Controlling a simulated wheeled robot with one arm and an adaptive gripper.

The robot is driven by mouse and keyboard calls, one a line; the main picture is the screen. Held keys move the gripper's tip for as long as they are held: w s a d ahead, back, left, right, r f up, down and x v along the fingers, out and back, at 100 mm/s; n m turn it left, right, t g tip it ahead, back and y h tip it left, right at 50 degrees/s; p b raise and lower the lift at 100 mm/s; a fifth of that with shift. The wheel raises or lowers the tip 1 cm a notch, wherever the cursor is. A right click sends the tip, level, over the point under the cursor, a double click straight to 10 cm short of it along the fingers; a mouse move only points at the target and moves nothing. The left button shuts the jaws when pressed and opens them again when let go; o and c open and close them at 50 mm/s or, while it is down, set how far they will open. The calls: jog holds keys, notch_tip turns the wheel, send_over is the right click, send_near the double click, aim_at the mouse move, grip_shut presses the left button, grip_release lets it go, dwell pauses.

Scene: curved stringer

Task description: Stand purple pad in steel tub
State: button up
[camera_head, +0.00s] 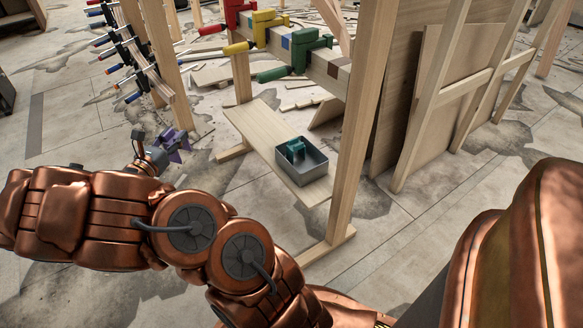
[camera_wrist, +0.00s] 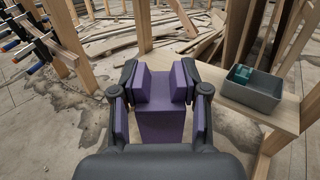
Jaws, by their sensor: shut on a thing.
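The purple pad (camera_wrist: 161,122) is a blocky purple piece between the fingers of my gripper (camera_wrist: 160,95) in the wrist view. My gripper is shut on it, and purple surfaces also show along the dark fingers. In the head view the purple pad (camera_head: 178,144) is small at the end of my gripper (camera_head: 167,150), held out over the floor. The steel tub (camera_head: 309,176) is an open grey rectangular box on a wooden board, to the right of my gripper and apart from it. It also shows at right in the wrist view (camera_wrist: 252,99).
A teal pad (camera_head: 295,149) stands inside the tub at its left part. The tub rests on a pale wooden shelf board (camera_head: 262,140). A wooden post (camera_head: 370,90) rises just right of the tub. Colored clamps (camera_head: 290,45) grip a beam above. More clamps (camera_head: 125,50) hang at left.

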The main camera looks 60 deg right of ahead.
jog(key=s+d+f+m+g+y, duration=0.1)
jog(key=s+d+f+m+g, duration=0.25)
jog(key=s+d, duration=0.6)
jog(key=s+d+f+m+g+y, duration=0.15)
jog(key=s+d+g, duration=0.25)
jog(key=s+d, duration=0.55)
jog(key=s+d+f+m+g, duration=0.35)
jog(key=s+d, duration=0.45)
jog(key=s, duration=0.3)
jog(key=shift+n+g, duration=0.35)
jog(key=shift+g, duration=0.05)
jog(key=f+b, duration=0.4)
jog(key=f, duration=0.5)
jog(key=shift+a, duration=0.2)
jog(key=shift+f, duration=0.2)
jog(key=o, duration=1.1)
jog(key=shift+o, duration=0.2)
jog(key=shift+r, duration=0.15)
